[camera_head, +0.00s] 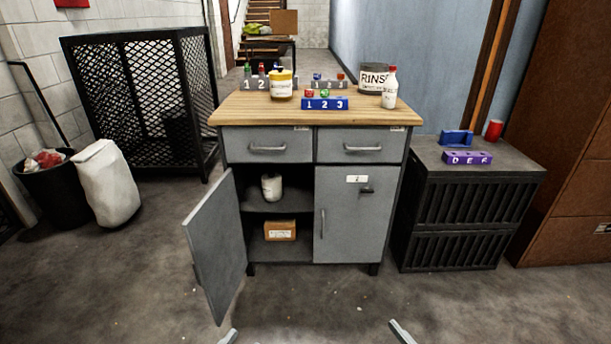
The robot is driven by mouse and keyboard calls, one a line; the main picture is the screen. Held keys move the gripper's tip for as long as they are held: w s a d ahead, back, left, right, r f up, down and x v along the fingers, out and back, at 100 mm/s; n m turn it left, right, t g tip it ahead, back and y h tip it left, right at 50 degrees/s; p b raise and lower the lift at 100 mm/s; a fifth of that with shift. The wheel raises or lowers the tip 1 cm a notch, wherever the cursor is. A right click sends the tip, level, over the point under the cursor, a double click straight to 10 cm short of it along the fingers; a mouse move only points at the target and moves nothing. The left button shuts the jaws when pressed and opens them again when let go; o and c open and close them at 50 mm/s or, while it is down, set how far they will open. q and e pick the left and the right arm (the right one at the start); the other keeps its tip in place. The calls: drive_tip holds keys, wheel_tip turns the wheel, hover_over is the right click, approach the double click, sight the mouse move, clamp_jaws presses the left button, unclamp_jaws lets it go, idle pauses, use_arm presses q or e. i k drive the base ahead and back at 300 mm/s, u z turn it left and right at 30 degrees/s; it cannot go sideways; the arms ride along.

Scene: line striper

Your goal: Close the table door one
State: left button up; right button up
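The table (240,110) is a grey cabinet with a wooden top, two drawers and two doors. Its left door (218,243) stands wide open, swung out toward me and to the left. Its right door (353,226) is shut and has a handle and a small label. I cannot tell from labels which door is door one. Only tips of my grippers show at the bottom edge: my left gripper (229,337) and my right gripper (402,332). Both are apart from the doors. Whether they are open or shut is not visible.
A white container (272,187) and a cardboard box (280,231) are inside the open compartment. Bottles, a can and numbered blocks stand on the tabletop. A black crate (459,213) is at right, a mesh cage (140,105) and white bag (106,184) at left. The floor in front is clear.

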sight(213, 230)
drive_tip(key=k, duration=0.65)
drive_tip(key=u, duration=0.85)
drive_tip(key=i, duration=1.65)
drive_tip(key=z, duration=0.7)
